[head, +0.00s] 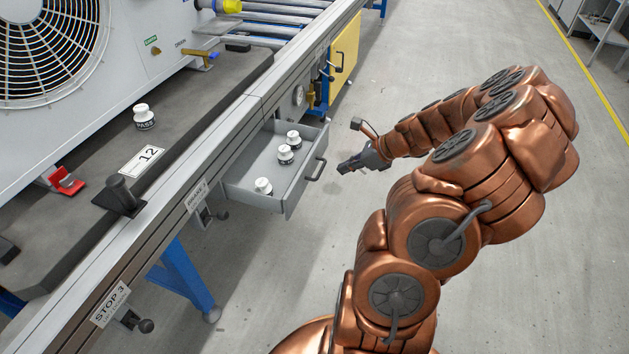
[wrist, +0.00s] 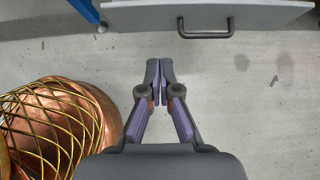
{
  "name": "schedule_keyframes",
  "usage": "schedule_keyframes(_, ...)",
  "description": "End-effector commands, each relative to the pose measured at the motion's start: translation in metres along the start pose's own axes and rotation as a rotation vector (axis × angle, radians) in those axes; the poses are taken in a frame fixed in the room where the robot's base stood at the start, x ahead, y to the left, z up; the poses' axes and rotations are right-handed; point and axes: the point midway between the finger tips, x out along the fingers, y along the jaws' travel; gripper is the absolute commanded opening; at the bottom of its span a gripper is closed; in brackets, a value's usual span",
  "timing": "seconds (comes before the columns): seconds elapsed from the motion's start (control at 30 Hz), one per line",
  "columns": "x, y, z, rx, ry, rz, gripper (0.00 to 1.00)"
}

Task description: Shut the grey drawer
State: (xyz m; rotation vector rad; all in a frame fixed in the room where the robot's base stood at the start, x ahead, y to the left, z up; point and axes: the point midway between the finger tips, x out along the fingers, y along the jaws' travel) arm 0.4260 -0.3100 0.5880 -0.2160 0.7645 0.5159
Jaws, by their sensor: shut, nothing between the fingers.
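The grey drawer (head: 293,197) stands pulled out from under the bench edge in the head view. Three white weights with dark bands, one of them here (head: 285,154), stand inside it. Its dark bar handle (head: 316,169) is on the front panel. My gripper (head: 342,169) is shut and empty, just in front of the handle and apart from it. In the wrist view the drawer's front panel (wrist: 140,17) and handle (wrist: 206,29) are at the top, and my shut gripper (wrist: 159,64) points towards them, a little left of the handle.
The bench (head: 217,172) carries a white fan unit (head: 110,60), a PASS weight (head: 144,117), and a dark knob (head: 121,194). A yellow panel (head: 344,55) and a blue leg (head: 181,277) are below the bench. Bare floor (head: 270,290) surrounds the drawer's front.

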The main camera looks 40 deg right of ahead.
Motion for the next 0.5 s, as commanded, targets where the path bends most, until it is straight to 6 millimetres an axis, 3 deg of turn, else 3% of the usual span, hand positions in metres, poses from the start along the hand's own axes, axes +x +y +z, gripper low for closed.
schedule_keyframes(0.17, 0.017, 0.0, -0.002, 0.006, -0.001, 0.001, 0.0)
schedule_keyframes(0.5, 0.077, 0.001, -0.003, 0.004, 0.0, 0.004, 0.0)
